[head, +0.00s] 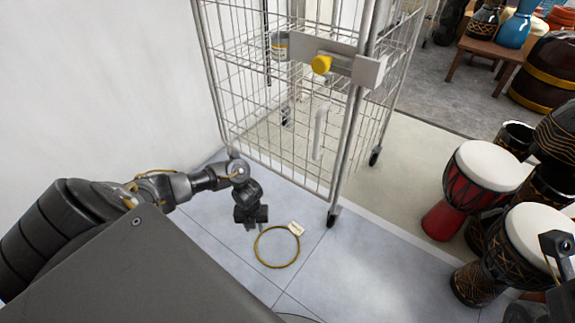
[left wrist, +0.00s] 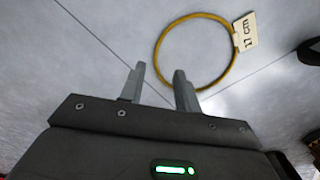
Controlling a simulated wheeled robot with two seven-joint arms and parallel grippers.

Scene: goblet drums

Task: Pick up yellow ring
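The yellow ring (head: 259,254) lies flat on the tiled floor in front of the wire cage, with a small paper tag (head: 296,228) at its upper right edge. In the left wrist view the ring (left wrist: 157,50) lies beyond the fingertips, and its tag (left wrist: 245,31) reads "17 cm". My left gripper (head: 251,220) is just left of the ring in the head view, above the floor. In the left wrist view my left gripper (left wrist: 160,72) has its two fingers apart with nothing between them. My right gripper cannot be made out; only a piece of dark hardware shows at the right edge.
A red goblet drum (head: 447,205) and several other drums stand at the right. A white wall (head: 90,80) is at the left. Floor tiles around the ring are clear.

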